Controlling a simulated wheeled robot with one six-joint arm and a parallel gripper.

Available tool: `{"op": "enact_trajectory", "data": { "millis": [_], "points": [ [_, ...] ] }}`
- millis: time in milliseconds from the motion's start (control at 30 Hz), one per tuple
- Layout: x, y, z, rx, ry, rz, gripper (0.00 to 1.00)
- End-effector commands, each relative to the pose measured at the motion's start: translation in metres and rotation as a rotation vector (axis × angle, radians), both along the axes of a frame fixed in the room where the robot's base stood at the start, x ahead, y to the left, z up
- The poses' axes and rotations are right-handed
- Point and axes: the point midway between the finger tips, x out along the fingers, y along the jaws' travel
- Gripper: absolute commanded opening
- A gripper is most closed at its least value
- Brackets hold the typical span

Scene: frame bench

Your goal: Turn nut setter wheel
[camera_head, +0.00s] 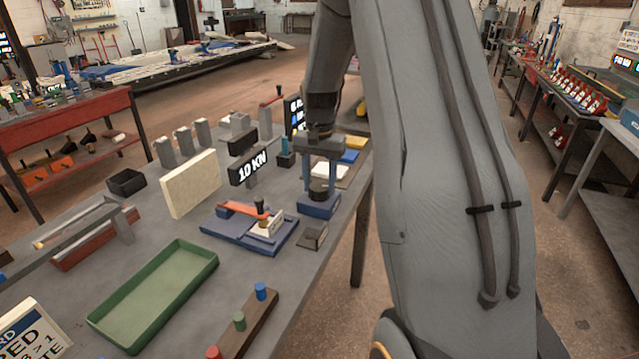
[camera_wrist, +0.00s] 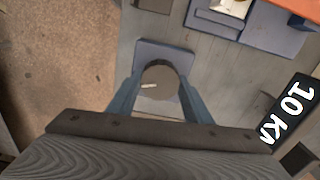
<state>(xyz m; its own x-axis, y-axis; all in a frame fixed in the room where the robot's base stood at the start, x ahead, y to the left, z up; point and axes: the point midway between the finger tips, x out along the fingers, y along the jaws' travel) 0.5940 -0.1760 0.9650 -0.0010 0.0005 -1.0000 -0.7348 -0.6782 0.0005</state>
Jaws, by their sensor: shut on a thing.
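The nut setter wheel (camera_head: 318,193) is a dark round knob on a blue base (camera_head: 318,208) near the bench's right edge. In the wrist view the wheel (camera_wrist: 163,76) shows from above as a dark disc with a short pale mark on its top, over a blue-grey plate (camera_wrist: 146,46). My gripper (camera_head: 320,187) comes down from above with one finger on each side of the wheel. It is shut on the wheel, which also sits between the fingertips in the wrist view (camera_wrist: 160,88). The lower part of the wheel is partly hidden by the fingers.
A blue fixture (camera_head: 240,232) with an orange lever stands just left of the wheel's base. A "10 KN" display (camera_head: 248,167) is behind it. A small dark block (camera_head: 312,238) lies in front. A green tray (camera_head: 155,297) and a peg board (camera_head: 245,325) are nearer.

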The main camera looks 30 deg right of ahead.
Motion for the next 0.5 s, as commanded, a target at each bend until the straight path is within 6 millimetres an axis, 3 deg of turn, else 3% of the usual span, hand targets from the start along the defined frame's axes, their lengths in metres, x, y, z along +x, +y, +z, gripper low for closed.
{"op": "enact_trajectory", "data": {
  "millis": [500],
  "points": [
    [0.0015, -0.0013, 0.0015, -0.002, -0.005, -0.167, 0.23]
  ]
}}
